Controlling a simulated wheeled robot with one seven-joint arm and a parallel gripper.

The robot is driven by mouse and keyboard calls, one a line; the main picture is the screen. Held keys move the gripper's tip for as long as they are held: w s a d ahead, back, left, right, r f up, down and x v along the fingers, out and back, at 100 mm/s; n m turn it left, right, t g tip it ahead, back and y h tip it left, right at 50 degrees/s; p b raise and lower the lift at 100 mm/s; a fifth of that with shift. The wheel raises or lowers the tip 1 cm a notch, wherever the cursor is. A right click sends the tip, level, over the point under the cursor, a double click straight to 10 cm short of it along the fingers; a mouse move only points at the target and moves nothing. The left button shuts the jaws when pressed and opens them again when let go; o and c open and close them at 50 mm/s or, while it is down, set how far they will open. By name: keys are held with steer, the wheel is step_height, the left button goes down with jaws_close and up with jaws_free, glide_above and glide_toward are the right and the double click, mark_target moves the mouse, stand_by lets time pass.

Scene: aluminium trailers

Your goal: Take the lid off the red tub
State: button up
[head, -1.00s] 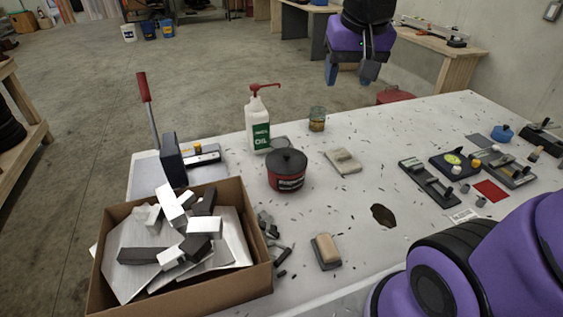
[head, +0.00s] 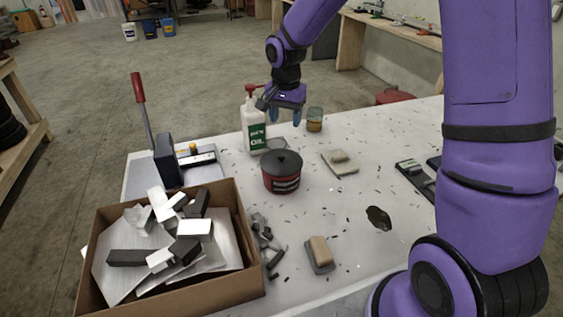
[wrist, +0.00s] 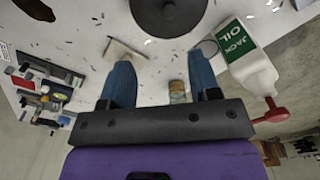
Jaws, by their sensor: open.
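The red tub (head: 281,183) stands upright on the white table, with a dark round lid (head: 281,161) with a knob on top of it. In the wrist view the lid (wrist: 168,12) shows from above at the top edge, cut off by the frame. My gripper (head: 285,117) is above the table, behind the tub, near the oil bottle. In the wrist view its two blue fingers (wrist: 163,80) are apart with nothing held between them. The gripper is apart from the lid.
A white oil bottle (head: 253,122) with a red pump stands close to my gripper, behind the tub. A glass jar (head: 314,120) stands at the back. A cardboard box (head: 247,290) of metal offcuts is at the front left. A sanding block (head: 340,162) lies right of the tub.

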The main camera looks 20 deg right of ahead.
mark_target(282, 154)
steer(key=shift+m, duration=0.4)
steer(key=f, duration=0.4)
steer(key=w+f, duration=0.1)
steer(key=f, duration=0.9)
steer(key=shift+w+a+f, duration=0.1)
steer(key=shift+w+a, duration=0.2)
steer(key=shift+w, duration=0.05)
steer(key=c, duration=1)
